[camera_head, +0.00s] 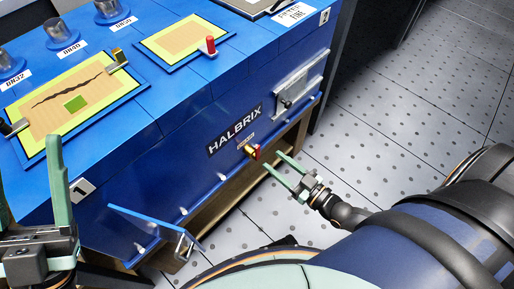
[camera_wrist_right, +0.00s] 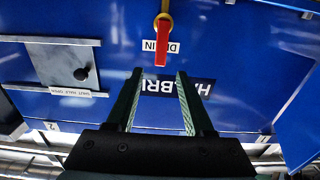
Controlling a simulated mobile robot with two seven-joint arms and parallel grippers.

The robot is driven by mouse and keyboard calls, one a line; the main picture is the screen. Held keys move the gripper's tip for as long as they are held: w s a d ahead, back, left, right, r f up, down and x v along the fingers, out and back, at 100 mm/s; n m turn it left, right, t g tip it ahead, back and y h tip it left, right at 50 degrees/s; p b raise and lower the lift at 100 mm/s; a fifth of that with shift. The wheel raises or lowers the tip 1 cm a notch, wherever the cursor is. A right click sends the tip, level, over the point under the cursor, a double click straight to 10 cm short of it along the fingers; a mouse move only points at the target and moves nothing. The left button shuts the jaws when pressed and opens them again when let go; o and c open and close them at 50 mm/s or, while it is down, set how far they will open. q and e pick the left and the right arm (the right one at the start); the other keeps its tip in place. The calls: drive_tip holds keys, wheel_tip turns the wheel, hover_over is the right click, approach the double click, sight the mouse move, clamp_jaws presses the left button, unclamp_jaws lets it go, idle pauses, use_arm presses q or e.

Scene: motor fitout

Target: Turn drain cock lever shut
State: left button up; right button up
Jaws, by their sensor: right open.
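The drain cock sticks out of the front face of the blue cabinet, just below the HALBRIX plate. Its short red lever (camera_head: 257,152) sits on a brass body (camera_head: 248,149). In the right wrist view the red lever (camera_wrist_right: 161,45) hangs down the picture from the brass pivot (camera_wrist_right: 164,17), over a DRAIN label partly hidden by it. My right gripper (camera_head: 273,161) is open and empty, its fingertips just short of the lever. In the wrist view the lever's end lines up with the gap between the fingertips (camera_wrist_right: 159,72). My left gripper (camera_head: 28,162) is open and empty at the far left.
The blue cabinet (camera_head: 180,125) carries yellow-bordered panels on top, one beside a red knob (camera_head: 210,46). A metal hatch (camera_head: 302,86) is right of the cock. Grey dotted floor lies clear to the right.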

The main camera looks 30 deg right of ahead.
sight(259, 149)
drive_tip(key=b+x, duration=0.1)
drive_tip(key=x, duration=0.6)
drive_tip(key=shift+w+a+b, duration=0.15)
drive_tip(key=shift+w+b, duration=0.15)
drive_tip(key=shift+w, duration=0.05)
drive_tip(key=shift+c, duration=0.3)
clamp_jaws()
